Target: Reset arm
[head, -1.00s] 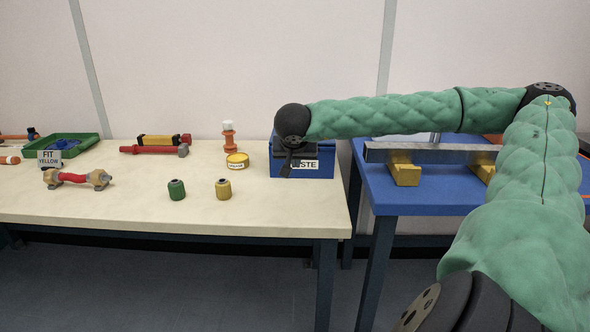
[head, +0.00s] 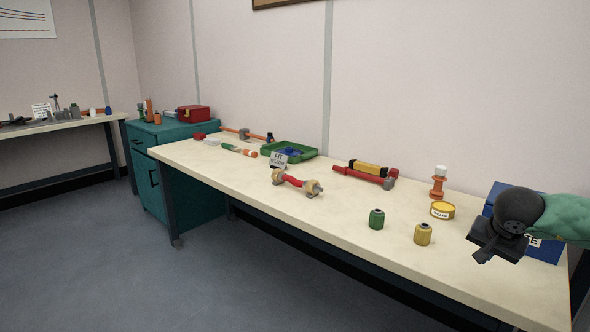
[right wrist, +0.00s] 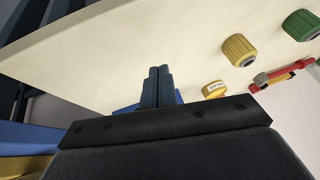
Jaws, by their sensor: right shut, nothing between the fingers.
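My right arm comes in from the right in the head view. Its gripper (head: 482,256) hangs in front of the blue waste bin (head: 550,247) and hides part of the bin and its label. The right wrist view shows the two dark fingers (right wrist: 158,74) pressed together with nothing between them. The table's pale top (right wrist: 120,45) lies past the fingertips in that view. My left arm and gripper are not in view.
On the pale workbench (head: 370,252) stand a green cylinder (head: 377,219), a yellow cylinder (head: 423,234), a yellow tin (head: 442,210), an orange spool-shaped part (head: 438,183), a red-and-tan part (head: 297,183) and a green tray (head: 300,152). A teal cabinet (head: 180,185) stands at the far left end.

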